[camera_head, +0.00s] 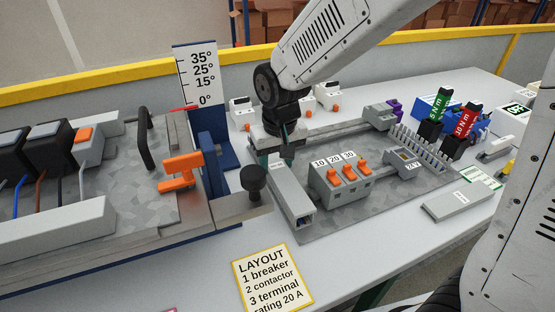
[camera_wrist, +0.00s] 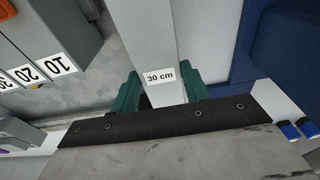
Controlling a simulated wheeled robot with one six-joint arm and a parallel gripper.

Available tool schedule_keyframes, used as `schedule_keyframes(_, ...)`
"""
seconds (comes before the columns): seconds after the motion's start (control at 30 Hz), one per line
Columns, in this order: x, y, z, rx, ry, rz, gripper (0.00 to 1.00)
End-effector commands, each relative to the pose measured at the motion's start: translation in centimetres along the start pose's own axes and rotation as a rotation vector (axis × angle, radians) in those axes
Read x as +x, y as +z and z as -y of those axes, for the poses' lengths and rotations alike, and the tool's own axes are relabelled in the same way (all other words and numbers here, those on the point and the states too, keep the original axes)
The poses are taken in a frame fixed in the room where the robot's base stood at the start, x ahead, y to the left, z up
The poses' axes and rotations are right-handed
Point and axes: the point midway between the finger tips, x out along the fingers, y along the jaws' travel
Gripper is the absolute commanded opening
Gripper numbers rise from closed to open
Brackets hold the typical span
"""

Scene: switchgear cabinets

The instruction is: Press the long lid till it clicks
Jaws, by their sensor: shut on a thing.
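The long grey lid (camera_wrist: 150,40), labelled "30 cm", lies between the two green fingers of my gripper (camera_wrist: 160,92) in the wrist view. In the head view my gripper (camera_head: 286,138) points down at the far end of the long grey duct (camera_head: 292,200), at the left edge of the mounting plate. My gripper is shut on the lid. The lid runs along the top of the duct; I cannot tell whether it is fully seated. The far end is partly hidden by my gripper.
A block with orange switches (camera_head: 340,180) marked 10, 20, 30 stands close right of the duct. A black knob (camera_head: 253,180) and blue angle post (camera_head: 212,150) stand close left. Another labelled grey strip (camera_head: 458,200) lies at right. A layout card (camera_head: 272,280) lies in front.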

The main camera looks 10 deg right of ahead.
Motion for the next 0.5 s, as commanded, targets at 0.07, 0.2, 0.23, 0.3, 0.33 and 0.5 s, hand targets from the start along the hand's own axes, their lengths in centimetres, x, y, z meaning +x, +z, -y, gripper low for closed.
schedule_keyframes(0.07,0.01,0.04,0.00,0.000,0.000,0.001,0.18)
schedule_keyframes(0.2,-0.01,0.04,0.00,0.000,0.000,0.001,0.71)
schedule_keyframes(0.23,-0.01,0.03,0.00,0.000,0.000,0.001,0.71)
schedule_keyframes(0.3,-0.02,0.03,0.00,0.000,0.000,0.001,0.71)
schedule_keyframes(0.33,-0.02,0.03,0.00,0.000,0.000,0.001,0.71)
schedule_keyframes(0.5,-0.33,-0.01,0.01,0.000,0.000,0.000,0.71)
